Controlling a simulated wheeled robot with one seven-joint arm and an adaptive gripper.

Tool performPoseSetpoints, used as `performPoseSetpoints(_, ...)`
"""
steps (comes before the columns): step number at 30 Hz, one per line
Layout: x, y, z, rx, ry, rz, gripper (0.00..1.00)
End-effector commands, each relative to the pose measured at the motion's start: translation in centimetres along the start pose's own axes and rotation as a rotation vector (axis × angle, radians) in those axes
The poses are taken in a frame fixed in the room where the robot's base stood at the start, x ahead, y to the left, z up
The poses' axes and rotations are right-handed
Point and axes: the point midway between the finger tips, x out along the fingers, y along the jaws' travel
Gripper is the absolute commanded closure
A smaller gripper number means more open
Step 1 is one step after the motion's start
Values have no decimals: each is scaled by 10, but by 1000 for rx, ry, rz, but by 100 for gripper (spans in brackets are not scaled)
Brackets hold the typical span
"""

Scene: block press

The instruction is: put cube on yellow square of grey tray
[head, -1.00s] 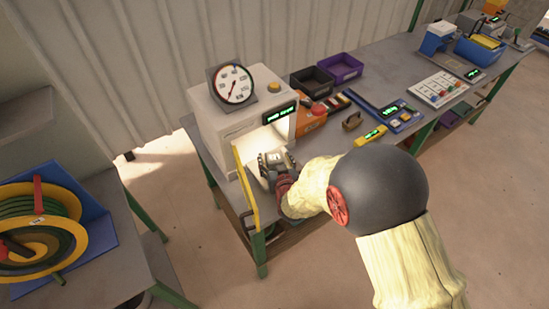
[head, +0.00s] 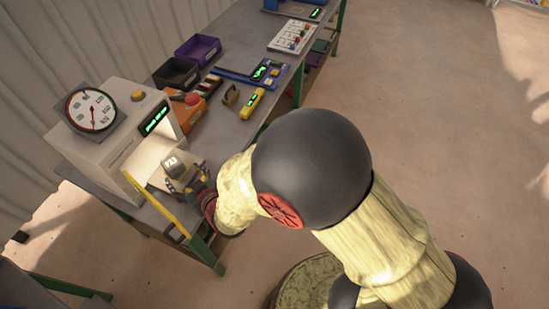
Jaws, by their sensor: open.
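My gripper (head: 183,172) is at the lit opening of the white press (head: 100,145), at the front of the bench.
A yellow guard bar (head: 160,205) stands at the press's front left. A yellow meter (head: 252,103) lies near the bench's front edge.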

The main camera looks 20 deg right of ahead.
Motion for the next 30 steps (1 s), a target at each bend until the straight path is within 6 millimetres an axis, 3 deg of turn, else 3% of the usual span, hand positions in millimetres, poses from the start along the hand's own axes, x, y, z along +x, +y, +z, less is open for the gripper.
performPoseSetpoints(3,-2,9,-13,14,-15,8,37)
performPoseSetpoints(6,-12,32,-38,45,-60,27,37)
performPoseSetpoints(11,-58,87,-83,107,-183,73,37)
performPoseSetpoints(15,-124,133,-108,155,-300,126,37)
performPoseSetpoints(17,-158,150,-112,175,-353,153,37)
performPoseSetpoints(21,-246,179,-112,226,-472,227,37)
performPoseSetpoints(24,-304,189,-104,261,-547,279,37)
performPoseSetpoints(27,-348,192,-94,292,-608,320,37)
performPoseSetpoints(30,-376,191,-86,313,-648,346,37)
